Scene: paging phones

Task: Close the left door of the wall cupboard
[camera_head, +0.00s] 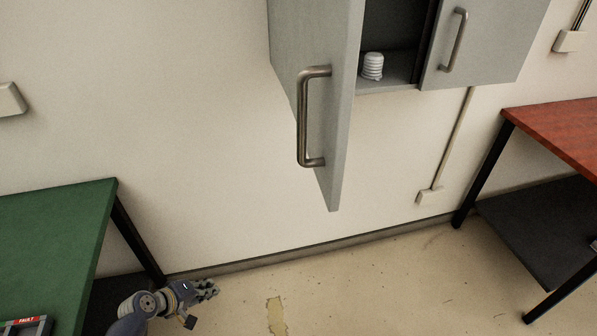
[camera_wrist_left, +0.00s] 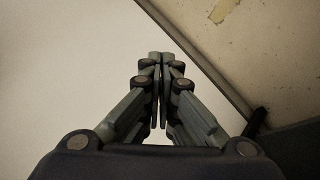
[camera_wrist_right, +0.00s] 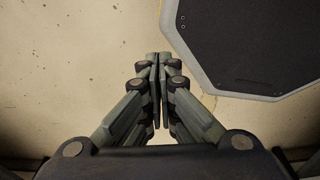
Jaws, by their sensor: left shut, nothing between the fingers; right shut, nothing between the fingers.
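The wall cupboard (camera_head: 400,86) hangs at the top of the head view. Its left door (camera_head: 343,130) stands wide open, swung out toward me, with a metal bar handle (camera_head: 303,118) on it. The right door (camera_head: 490,45) is shut and has its own bar handle (camera_head: 455,40). My left gripper (camera_head: 213,289) is low in the head view, well below and left of the open door, and touches nothing. It is shut and empty in the left wrist view (camera_wrist_left: 160,58). My right gripper (camera_wrist_right: 158,58) is shut and empty over the floor in the right wrist view.
A white ribbed object (camera_head: 373,66) stands inside the cupboard. A green-topped table (camera_head: 60,225) is at the left, close to my left arm. A red-brown table (camera_head: 560,125) is at the right.

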